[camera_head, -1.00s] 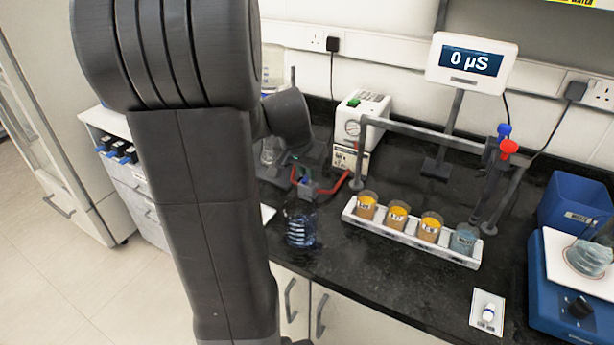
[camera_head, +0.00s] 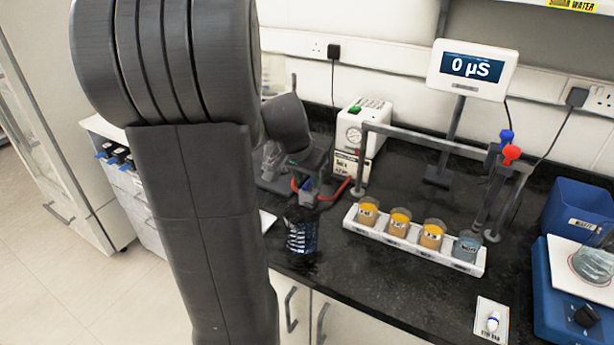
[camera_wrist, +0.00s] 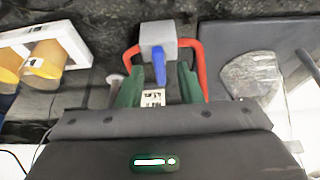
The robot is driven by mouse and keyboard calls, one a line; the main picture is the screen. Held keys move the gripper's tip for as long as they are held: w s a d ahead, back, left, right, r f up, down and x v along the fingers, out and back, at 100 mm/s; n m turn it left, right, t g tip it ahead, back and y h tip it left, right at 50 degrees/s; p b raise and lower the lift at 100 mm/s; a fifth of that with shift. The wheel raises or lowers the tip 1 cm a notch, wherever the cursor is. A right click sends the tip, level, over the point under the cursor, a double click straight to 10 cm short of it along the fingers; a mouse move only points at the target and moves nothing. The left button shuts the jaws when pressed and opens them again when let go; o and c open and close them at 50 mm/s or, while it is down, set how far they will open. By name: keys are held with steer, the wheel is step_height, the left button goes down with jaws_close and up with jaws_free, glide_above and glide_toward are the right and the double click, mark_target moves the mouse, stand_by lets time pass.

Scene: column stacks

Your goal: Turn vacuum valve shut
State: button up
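The vacuum valve is a small grey block (camera_wrist: 158,36) with a blue handle (camera_wrist: 159,68) pointing toward my gripper in the wrist view. Red tubing (camera_wrist: 194,46) leaves it on both sides. In the head view the valve (camera_head: 308,190) sits low on the bench, partly hidden by my wrist. My gripper (camera_wrist: 160,82) has green fingers spread apart, one on each side of the handle's line, with a gap to both. The handle's tip is near or between the fingertips; exact depth is unclear. A white printed label shows between the fingers.
A white pump (camera_head: 358,140) with a gauge stands behind the valve. A white rack (camera_head: 410,240) of several beakers is to the right. A clear glass vessel (camera_wrist: 250,76) lies right in the wrist view.

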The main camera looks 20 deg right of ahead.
steer(key=shift+r, duration=0.15)
steer(key=v, duration=1.3)
steer(key=shift+r, duration=0.25)
steer(key=shift+s+f, duration=0.1)
steer(key=x, duration=1.3)
steer(key=shift+f, duration=0.35)
steer(key=shift+r, duration=0.15)
